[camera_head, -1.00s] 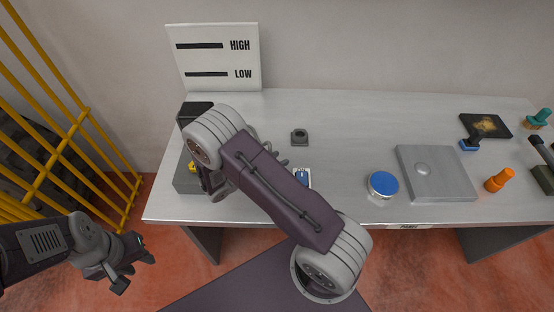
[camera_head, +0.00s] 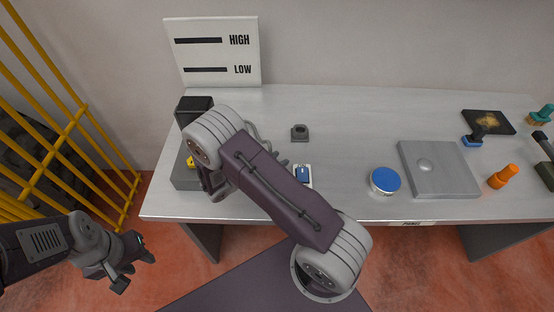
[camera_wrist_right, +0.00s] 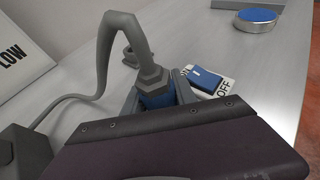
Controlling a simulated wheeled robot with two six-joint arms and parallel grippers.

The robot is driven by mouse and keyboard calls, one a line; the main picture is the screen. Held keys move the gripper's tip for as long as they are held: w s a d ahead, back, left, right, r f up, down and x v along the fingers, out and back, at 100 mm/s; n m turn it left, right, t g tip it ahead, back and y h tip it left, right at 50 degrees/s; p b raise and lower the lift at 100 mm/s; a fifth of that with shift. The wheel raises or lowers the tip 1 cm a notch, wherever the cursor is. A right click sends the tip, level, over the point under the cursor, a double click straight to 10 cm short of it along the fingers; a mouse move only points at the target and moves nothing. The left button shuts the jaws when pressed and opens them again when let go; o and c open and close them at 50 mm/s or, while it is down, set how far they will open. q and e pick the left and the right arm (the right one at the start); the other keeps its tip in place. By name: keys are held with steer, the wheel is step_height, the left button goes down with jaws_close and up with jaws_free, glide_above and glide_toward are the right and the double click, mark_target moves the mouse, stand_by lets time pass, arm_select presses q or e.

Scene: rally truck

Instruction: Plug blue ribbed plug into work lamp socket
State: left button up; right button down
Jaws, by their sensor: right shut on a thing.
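The blue ribbed plug (camera_wrist_right: 156,97) shows in the right wrist view under a grey hex collar, with a thick grey cable (camera_wrist_right: 108,50) rising from it. My right gripper (camera_wrist_right: 156,108) is shut on the plug, above the bench's left part. In the head view my right arm hides the plug and the jaws. I cannot tell for sure which part is the work lamp socket; a small grey ring fitting (camera_head: 300,133) stands on the bench, also in the wrist view (camera_wrist_right: 131,57). My left gripper (camera_head: 135,272) is open and empty, left of the bench.
A blue ON/OFF switch (camera_head: 303,175) sits just right of my right arm. A grey box with a yellow part (camera_head: 186,178) is at the bench's left end. A blue-topped round tin (camera_head: 385,180), grey plate (camera_head: 438,170) and orange piece (camera_head: 503,177) stand to the right. Yellow bars (camera_head: 72,128) are at left.

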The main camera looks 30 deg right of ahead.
steer(key=shift+f+b, duration=0.55)
steer(key=shift+f, duration=0.15)
steer(key=c, duration=0.9)
jaws_free()
steer(key=shift+r, duration=0.1)
steer(key=b+v, duration=0.1)
steer(key=v, duration=0.8)
steer(key=shift+a, duration=0.1)
